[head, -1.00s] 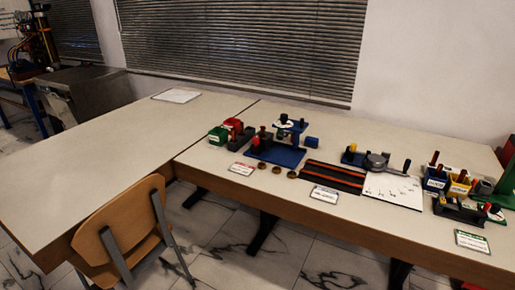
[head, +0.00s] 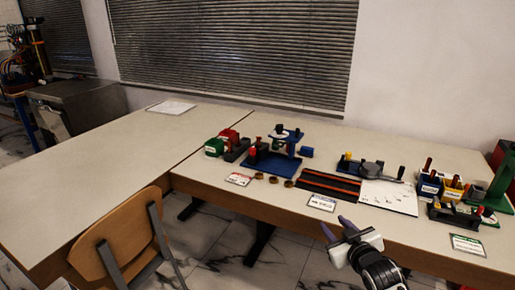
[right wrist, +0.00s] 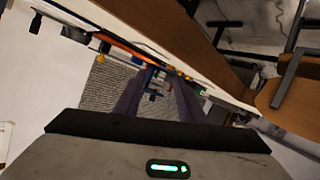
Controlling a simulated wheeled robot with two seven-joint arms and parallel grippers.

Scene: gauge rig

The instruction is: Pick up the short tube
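Several small brown ring-like pieces (head: 259,176) lie on the table near its front edge, in front of the blue base plate. A blue cylinder (head: 307,151) lies right of the blue fixture. I cannot tell for certain which piece is the short tube. My right gripper (head: 338,228) is in front of the table's front edge, apart from all parts. Its two purple fingers are spread with nothing between them; they also show in the right wrist view (right wrist: 157,98). My left gripper is not in view.
The table (head: 200,165) holds a blue base plate (head: 270,164), a black mat with orange stripes (head: 328,184), a white sheet (head: 390,196) and blue and yellow bins (head: 452,190) at right. A wooden chair (head: 120,240) stands at front left. The left tabletop is mostly clear.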

